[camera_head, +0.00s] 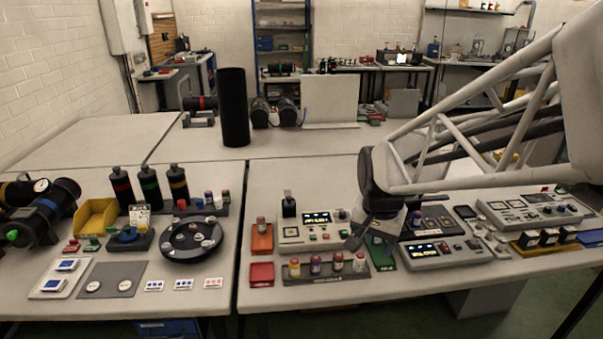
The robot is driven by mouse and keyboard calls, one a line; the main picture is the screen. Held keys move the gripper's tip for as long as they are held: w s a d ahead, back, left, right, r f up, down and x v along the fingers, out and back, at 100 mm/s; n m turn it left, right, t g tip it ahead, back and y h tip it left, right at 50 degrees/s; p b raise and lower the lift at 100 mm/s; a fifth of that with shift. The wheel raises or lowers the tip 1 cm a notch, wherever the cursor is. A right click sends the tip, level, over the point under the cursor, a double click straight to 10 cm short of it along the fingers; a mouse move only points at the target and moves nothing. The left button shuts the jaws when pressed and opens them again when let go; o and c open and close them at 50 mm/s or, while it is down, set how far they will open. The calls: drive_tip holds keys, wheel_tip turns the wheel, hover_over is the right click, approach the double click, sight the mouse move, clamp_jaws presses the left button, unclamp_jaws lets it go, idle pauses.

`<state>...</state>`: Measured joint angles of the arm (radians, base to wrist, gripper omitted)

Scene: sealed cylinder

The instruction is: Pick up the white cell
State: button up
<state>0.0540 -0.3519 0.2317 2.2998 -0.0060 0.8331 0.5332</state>
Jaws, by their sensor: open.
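My gripper (371,243) hangs over the right table, pointing down, with its dark fingers apart and nothing visible between them. A dark rack (325,277) below and left of it holds several small cells. The rightmost cell (359,263) looks whitish with a red part; it is just below my gripper and apart from it as far as I can see. A pale cell with a yellow top (294,267) stands at the rack's left end. The cells are small, so I cannot tell for sure which is the white one. The gripper hides part of the table behind it.
Instrument boxes with lit screens (312,231) (433,255) stand behind and right of the rack. An orange tray (262,240) and a red tray (261,275) lie left. A tall black cylinder (234,108) stands behind. A round black carousel (192,240) is on the left table.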

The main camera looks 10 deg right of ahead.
drive_tip(key=w+d+f+m, duration=0.2)
drive_tip(key=w+f+m, duration=0.2)
drive_tip(key=w+f, duration=0.4)
drive_tip(key=m+g, duration=0.1)
drive_tip(key=m, duration=0.3)
hover_over(360, 255)
drive_tip(key=f, duration=0.8)
drive_tip(key=shift+s+f, duration=0.25)
drive_tip(key=shift+f, duration=0.15)
drive_tip(key=shift+f, duration=1.3)
drive_tip(key=shift+w+f, duration=0.15)
drive_tip(key=shift+f, duration=2.45)
